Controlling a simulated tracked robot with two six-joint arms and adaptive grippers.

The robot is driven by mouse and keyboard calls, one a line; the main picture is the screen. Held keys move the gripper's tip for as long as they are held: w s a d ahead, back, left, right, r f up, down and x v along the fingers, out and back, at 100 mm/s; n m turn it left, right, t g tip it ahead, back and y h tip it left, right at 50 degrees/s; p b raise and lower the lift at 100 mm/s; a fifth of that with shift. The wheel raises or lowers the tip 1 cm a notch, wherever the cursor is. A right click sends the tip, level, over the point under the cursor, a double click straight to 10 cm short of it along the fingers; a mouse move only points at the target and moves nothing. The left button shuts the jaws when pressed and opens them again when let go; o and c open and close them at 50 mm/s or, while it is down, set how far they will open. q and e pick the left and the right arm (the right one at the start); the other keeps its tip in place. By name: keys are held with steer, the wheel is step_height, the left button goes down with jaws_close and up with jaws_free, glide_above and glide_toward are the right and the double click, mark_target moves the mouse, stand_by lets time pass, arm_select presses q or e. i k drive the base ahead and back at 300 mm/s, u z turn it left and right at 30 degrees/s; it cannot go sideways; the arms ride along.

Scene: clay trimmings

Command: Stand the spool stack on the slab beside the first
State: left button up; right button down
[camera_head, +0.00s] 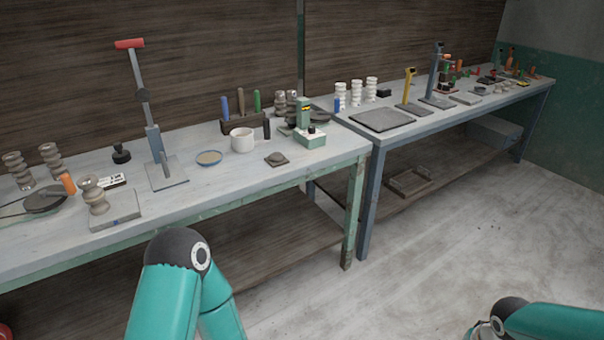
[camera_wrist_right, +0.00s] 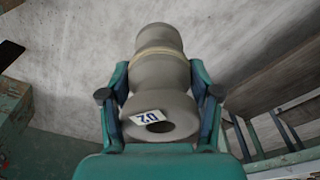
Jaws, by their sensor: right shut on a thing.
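A grey slab (camera_head: 124,207) lies near the front edge of the left workbench. One grey-brown spool stack (camera_head: 95,196) stands upright on its left part, and its right part is bare. In the right wrist view my right gripper (camera_wrist_right: 159,75) is shut on another grey spool stack (camera_wrist_right: 160,68). It has a tan band around its middle and a white tag marked 02 near its end, which shows a dark hole. This stack is held over the floor, clear of the benches. My left gripper is out of view; only its teal arm shows.
An orange-handled tool (camera_head: 67,184) and a dark round disc (camera_head: 44,199) lie close left of the slab. A tall red-handled press (camera_head: 167,178) stands to its right. More spool stacks (camera_head: 50,157) stand behind. Another slab (camera_head: 382,119) lies bare on the right bench (camera_head: 432,115).

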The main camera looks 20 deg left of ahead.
mark_target(125, 201)
steer(key=u, duration=0.75)
